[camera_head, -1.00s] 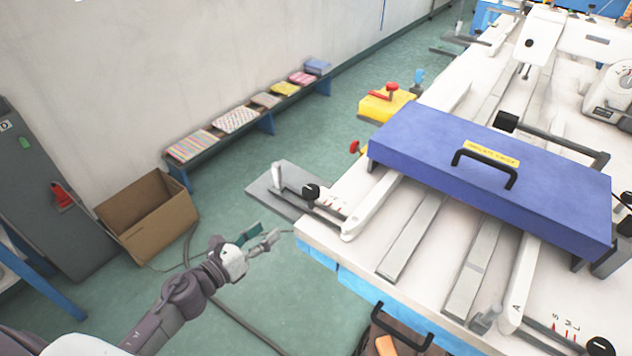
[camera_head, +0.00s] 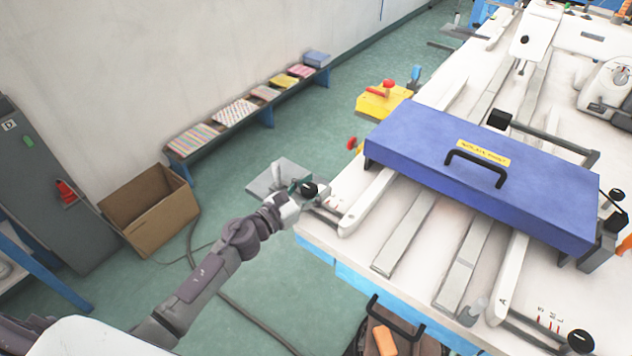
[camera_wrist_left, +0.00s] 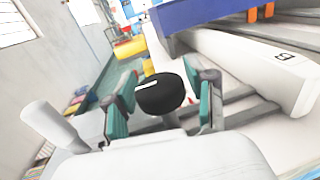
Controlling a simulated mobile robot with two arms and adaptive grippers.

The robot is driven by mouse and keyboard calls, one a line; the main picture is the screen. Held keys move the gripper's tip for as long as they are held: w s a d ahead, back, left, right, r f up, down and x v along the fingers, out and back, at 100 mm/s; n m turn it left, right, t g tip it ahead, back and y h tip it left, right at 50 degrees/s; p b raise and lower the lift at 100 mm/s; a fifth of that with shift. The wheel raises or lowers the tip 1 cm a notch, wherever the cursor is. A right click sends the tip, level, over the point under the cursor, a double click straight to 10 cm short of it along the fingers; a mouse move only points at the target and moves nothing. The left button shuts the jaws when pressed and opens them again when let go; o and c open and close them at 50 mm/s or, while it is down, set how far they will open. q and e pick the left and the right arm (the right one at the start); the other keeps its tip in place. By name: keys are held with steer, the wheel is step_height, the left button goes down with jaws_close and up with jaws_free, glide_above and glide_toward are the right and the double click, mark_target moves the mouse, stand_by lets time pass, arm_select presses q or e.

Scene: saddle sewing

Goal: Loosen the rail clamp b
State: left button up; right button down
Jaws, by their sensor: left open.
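The rail clamp b shows its round black knob (camera_head: 308,190) at the near left corner of the white table, beside a white rail (camera_head: 366,203). In the left wrist view the knob (camera_wrist_left: 160,93) is close, and the rail (camera_wrist_left: 245,70) bears a letter that looks like B. My left gripper (camera_head: 297,194) is at the knob. In the wrist view its green-padded fingers (camera_wrist_left: 162,100) are open, one on each side of the knob, with a visible gap on both sides. The gripper partly hides the clamp in the head view. My right gripper does not show.
A blue cover (camera_head: 480,170) with a black handle lies across the rails. Another black knob (camera_head: 580,342) is at the lower right, near the rail marked A. A cardboard box (camera_head: 150,212) and a bench (camera_head: 222,137) stand left.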

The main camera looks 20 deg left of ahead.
arm_select(q)
steer(key=shift+w+d, duration=0.2)
steer(key=shift+w, duration=0.15)
steer(key=shift+c, duration=0.4)
steer(key=c, duration=0.8)
steer(key=shift+f, duration=0.1)
steer(key=shift+c, duration=0.9)
jaws_close()
